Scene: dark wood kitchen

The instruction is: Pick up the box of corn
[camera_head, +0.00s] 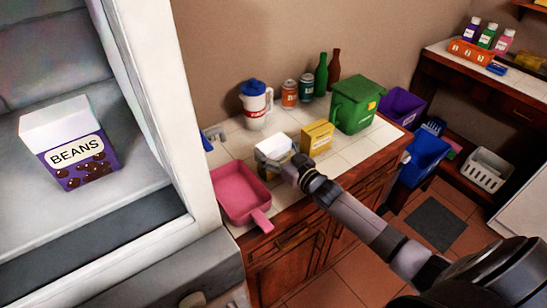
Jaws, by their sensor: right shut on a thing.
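My right gripper (293,165) reaches in from the lower right and is shut on a box with a white top and a yellowish side (270,152). This looks like the box of corn, but its label cannot be read. It is at the tiled counter (297,135), and I cannot tell whether it still touches the tiles. The fingers and the box's near right side are partly hidden by the gripper body. A second, yellow box (317,137) stands just behind and to the right of it. My left gripper is not in view.
A pink pan (240,194) lies at the counter's front left. A pitcher (256,105), cans (289,94), bottles (321,74) and a green bin (356,104) stand behind. A beans box (70,150) sits in a white-framed compartment at left. Blue and purple bins (402,106) are right.

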